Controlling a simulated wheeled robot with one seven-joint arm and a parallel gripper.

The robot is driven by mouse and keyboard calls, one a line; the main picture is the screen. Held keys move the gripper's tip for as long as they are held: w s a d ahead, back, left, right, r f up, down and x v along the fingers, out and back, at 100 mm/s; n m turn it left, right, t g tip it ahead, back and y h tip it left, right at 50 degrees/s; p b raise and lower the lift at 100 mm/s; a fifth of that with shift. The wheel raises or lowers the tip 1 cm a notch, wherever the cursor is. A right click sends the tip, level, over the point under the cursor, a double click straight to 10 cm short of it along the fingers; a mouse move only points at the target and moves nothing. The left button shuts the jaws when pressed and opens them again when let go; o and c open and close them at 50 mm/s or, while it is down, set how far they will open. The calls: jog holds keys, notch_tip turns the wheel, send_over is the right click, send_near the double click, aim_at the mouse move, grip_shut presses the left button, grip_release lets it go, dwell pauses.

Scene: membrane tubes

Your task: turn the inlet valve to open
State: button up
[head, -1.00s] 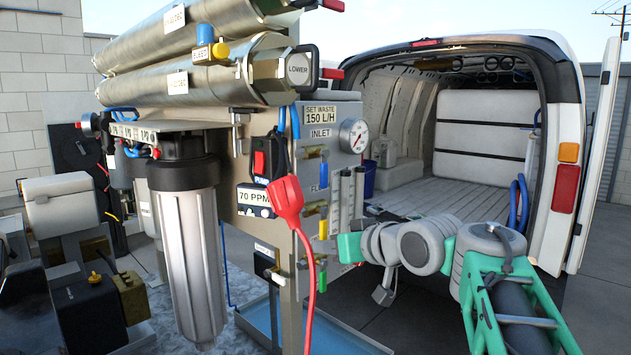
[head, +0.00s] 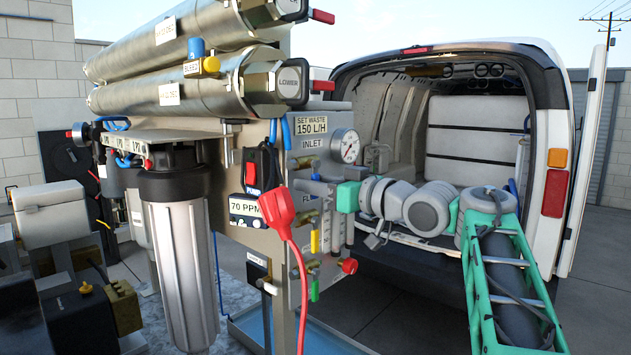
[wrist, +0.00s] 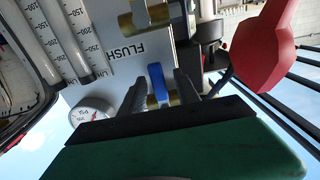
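The inlet valve's blue lever (wrist: 157,82) shows in the wrist view, with brass fittings partly visible around its base. My gripper (wrist: 160,88) is open, with one finger on each side of the lever and a visible gap at each side. The lever seems to lie crosswise to the brass body. I cannot tell whether either finger touches the lever.
A pressure gauge (head: 345,146) sits close above my gripper. A red plug (head: 277,207) with its cable hangs to the left. A yellow lever (head: 315,241) and a red knob (head: 349,266) are below. Flow tubes (wrist: 75,40) stand beside the FLUSH label. A white van (head: 556,150) is behind.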

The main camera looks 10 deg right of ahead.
jog(key=shift+c, duration=0.6)
grip_shut()
dwell(0.8)
